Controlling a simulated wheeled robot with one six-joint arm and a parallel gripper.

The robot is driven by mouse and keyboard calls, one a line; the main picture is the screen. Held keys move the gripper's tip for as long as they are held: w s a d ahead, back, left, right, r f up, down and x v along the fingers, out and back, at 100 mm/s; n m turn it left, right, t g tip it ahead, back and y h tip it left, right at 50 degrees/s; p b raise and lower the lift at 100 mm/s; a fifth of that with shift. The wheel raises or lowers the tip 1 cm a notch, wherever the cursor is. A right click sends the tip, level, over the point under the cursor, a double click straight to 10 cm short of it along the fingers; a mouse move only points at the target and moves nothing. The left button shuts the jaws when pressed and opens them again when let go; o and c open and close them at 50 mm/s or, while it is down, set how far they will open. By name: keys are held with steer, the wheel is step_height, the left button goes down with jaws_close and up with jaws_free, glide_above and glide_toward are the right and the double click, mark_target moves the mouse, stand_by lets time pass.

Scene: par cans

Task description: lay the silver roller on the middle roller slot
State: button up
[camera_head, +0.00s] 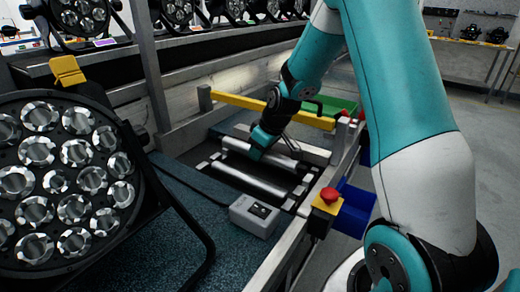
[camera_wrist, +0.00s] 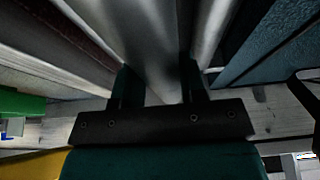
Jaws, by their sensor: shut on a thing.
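My gripper (camera_head: 258,153) is shut on a silver roller (camera_head: 236,146), gripping it from above near its middle. In the wrist view the silver roller (camera_wrist: 150,35) runs between the two fingers (camera_wrist: 160,88). It lies between two other rollers and about parallel to them. A near roller (camera_head: 250,180) sits in the conveyor frame, and a far roller (camera_head: 312,153) lies behind the held one. The middle roller slot itself is hidden by the held roller and my gripper. I cannot tell whether the held roller's ends touch the frame.
A yellow bar (camera_head: 235,104) crosses behind the rollers. A grey box (camera_head: 255,214) and a red stop button (camera_head: 329,195) stand at the near side. A blue bin (camera_head: 355,207) and a green bin (camera_head: 335,105) are to the right. A large par can (camera_head: 60,180) fills the left.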

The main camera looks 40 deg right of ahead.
steer(key=shift+f+b, duration=1.65)
steer(key=shift+f, duration=1.1)
steer(key=shift+s, duration=0.1)
steer(key=o, duration=1.2)
steer(key=p+v, duration=0.3)
steer(key=v, duration=1.4)
steer(key=shift+r, duration=0.3)
